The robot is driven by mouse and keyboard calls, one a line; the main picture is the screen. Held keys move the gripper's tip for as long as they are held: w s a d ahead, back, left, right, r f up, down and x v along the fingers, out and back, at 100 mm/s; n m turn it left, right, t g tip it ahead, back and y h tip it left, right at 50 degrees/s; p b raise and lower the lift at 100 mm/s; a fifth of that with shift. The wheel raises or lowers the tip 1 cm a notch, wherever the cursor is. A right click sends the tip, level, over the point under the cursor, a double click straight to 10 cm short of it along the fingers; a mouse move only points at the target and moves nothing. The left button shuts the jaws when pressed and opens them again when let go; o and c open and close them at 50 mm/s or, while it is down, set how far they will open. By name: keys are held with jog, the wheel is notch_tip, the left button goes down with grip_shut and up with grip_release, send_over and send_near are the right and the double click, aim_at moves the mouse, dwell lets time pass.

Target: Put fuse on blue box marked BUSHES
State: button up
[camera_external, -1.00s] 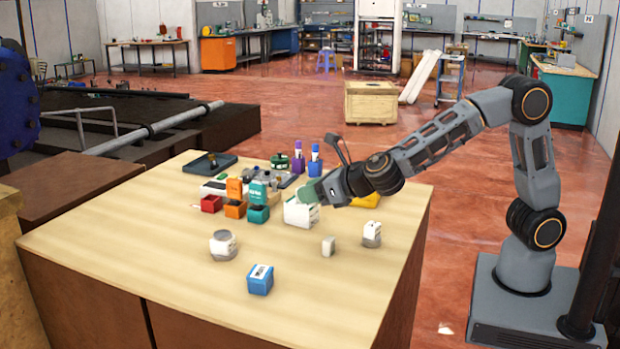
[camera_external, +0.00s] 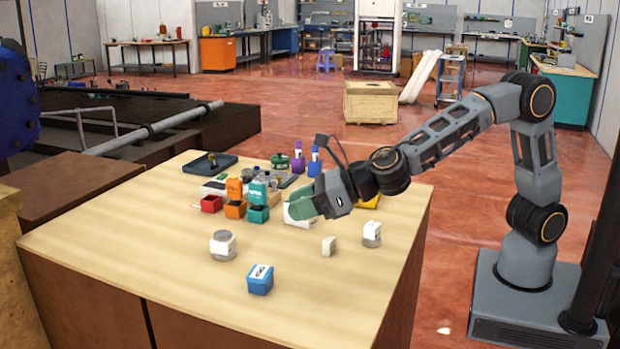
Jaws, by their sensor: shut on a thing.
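A small blue box (camera_external: 260,281) with a white label on top stands alone near the front of the wooden table. The lettering is too small to read. My gripper (camera_external: 302,206) is above the table's right rear part, over or just in front of a white box (camera_external: 298,218), behind and to the right of the blue box. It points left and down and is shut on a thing. Greenish surfaces show at its fingertips. I cannot tell finger from held thing there, so I cannot make out the fuse.
A round grey-white container (camera_external: 223,246) and two small white-labelled blocks (camera_external: 329,246) (camera_external: 372,234) stand near the blue box. Red (camera_external: 211,204), orange (camera_external: 235,210) and teal (camera_external: 258,214) boxes stand left of my gripper. The table's front left is clear.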

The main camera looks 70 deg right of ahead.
jog(key=a+x, duration=0.1)
jog(key=x, duration=0.4)
send_over(255, 271)
jog(key=f, duration=0.5)
jog(key=shift+s+d+f, duration=0.1)
jog(key=shift+s+f, duration=0.1)
jog(key=shift+f, duration=0.05)
jog(key=f, duration=0.2)
jog(key=f+b, duration=0.1)
jog(key=shift+w, duration=0.25)
jog(key=shift+f, duration=0.35)
jog(key=shift+f+b, duration=0.1)
jog(key=shift+b, duration=0.2)
jog(key=shift+f, duration=0.15)
jog(key=o, duration=0.9)
